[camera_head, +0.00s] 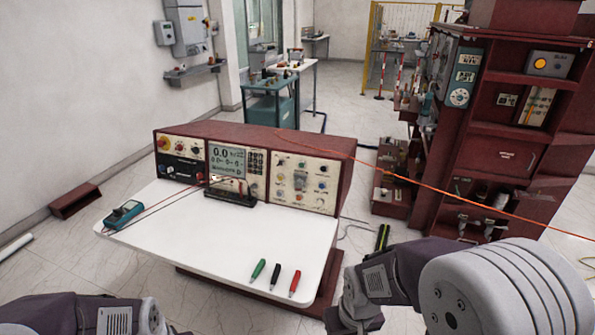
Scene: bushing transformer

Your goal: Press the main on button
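The main on button cannot be picked out, as the labels are too small to read. A dark red test console (262,138) stands at the back of a white tabletop (205,245). Its left panel (181,145) has a red knob on a yellow plate (163,143) and several small controls. A lit display (227,158) with a keypad is in the middle. Its right panel (303,183) carries several small coloured buttons and a central switch. My arms show at the bottom left and bottom right, apart from the console. Neither gripper's fingers can be made out.
A teal meter (123,214) with leads lies at the table's left. Green (258,270), black (275,276) and red (295,283) probes lie near its front right. A tall red cabinet (475,145) stands right. An orange cable (440,197) crosses the view.

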